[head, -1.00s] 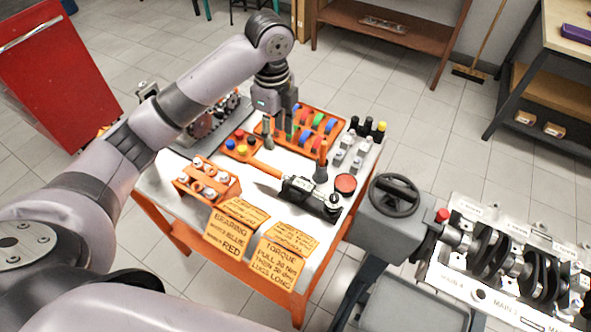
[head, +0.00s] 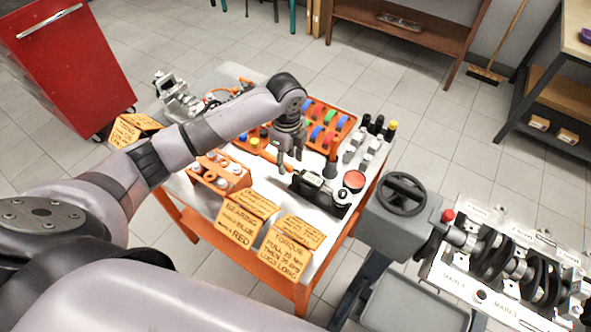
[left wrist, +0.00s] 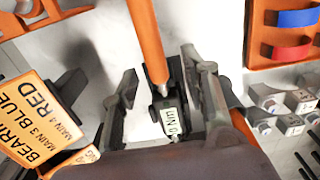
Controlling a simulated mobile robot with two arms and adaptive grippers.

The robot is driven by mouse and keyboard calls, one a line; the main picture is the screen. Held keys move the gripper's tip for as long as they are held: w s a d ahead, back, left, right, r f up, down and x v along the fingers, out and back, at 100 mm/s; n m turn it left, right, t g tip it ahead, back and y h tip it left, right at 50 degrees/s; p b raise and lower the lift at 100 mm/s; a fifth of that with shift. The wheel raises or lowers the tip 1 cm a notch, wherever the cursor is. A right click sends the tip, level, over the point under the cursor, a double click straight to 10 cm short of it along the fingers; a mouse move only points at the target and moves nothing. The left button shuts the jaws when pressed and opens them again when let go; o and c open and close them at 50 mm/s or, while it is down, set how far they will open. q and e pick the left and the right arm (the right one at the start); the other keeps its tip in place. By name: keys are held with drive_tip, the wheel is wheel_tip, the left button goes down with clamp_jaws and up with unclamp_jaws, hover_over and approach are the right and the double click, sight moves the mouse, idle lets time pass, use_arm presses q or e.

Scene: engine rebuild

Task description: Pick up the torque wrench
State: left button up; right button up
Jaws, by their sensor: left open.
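The torque wrench lies on the white-topped cart, its black body (head: 322,188) with a small display towards the right and its orange handle reaching up-left behind my gripper. In the left wrist view its orange handle (left wrist: 147,38) and black body, with a label reading Nm, run between the fingers. My left gripper (head: 290,168) is open and points down over the wrench. In the left wrist view its two fingers (left wrist: 158,68) stand on either side of the wrench with gaps visible; height above it is hard to tell. My right gripper is not in view.
An upright orange-handled tool (head: 332,150) stands close by. A red button (head: 354,180) is right of the wrench. An orange rack (head: 220,172), sign blocks (head: 285,248), an orange tray (head: 345,122) and several grey caps surround it. A vise-like stand with handwheel (head: 402,193) borders the cart.

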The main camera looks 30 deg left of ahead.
sight(287, 164)
use_arm(q)
drive_tip(key=f, duration=0.2)
drive_tip(key=f+p, duration=0.1)
drive_tip(key=shift+s+a+f, duration=0.1)
drive_tip(key=shift+a+f, duration=0.15)
drive_tip(key=shift+f, duration=0.4)
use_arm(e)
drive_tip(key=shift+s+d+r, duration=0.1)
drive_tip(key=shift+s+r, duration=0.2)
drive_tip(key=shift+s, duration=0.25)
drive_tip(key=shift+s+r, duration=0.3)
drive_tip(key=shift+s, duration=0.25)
use_arm(q)
drive_tip(key=shift+c, duration=0.2)
drive_tip(key=c, duration=0.4)
clamp_jaws()
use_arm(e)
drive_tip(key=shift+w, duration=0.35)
